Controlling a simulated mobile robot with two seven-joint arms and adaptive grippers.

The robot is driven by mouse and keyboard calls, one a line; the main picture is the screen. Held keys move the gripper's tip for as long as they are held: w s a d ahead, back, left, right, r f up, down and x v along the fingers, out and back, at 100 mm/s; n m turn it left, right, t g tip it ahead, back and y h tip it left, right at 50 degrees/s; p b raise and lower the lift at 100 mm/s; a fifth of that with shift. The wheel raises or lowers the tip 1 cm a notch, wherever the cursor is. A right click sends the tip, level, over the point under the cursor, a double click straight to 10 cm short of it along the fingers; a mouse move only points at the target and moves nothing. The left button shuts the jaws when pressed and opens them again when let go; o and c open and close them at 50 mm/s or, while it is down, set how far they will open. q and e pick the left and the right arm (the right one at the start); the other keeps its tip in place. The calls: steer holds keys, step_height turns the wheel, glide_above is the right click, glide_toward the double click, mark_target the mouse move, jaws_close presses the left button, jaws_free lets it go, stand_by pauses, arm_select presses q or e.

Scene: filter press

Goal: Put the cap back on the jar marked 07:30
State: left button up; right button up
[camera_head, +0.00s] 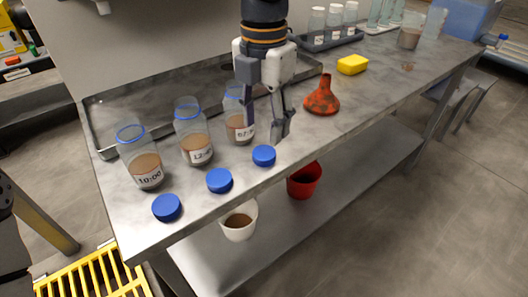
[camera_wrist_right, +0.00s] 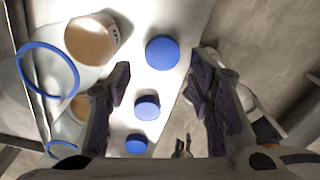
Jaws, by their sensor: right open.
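The jar with the partly covered label beginning 07 (camera_head: 239,128) stands open on the steel bench, its brown contents showing; part of it is behind my right gripper. It also shows in the wrist view (camera_wrist_right: 92,42). A blue cap (camera_head: 264,155) lies flat on the bench in front of it and shows in the wrist view (camera_wrist_right: 162,52). My right gripper (camera_head: 264,138) points down above the bench, beside this jar and behind the cap in the head view. Its fingers are apart and nothing is between them. My left gripper is not clearly seen.
Uncapped jars marked 10:00 (camera_head: 146,170) and 12:4-something (camera_head: 199,149) stand to the left, with blue caps (camera_head: 167,207) and (camera_head: 219,180) in front. An orange-red funnel (camera_head: 322,97) and yellow sponge (camera_head: 352,64) lie to the right. A shallow tray (camera_head: 106,152) lies behind the jars.

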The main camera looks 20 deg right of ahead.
mark_target(264, 152)
steer(key=shift+f, duration=0.45)
steer(key=shift+f, duration=0.1)
steer(key=f, duration=0.5)
steer(key=shift+s+a, duration=0.1)
steer(key=shift+s, duration=0.15)
steer(key=c, duration=0.5)
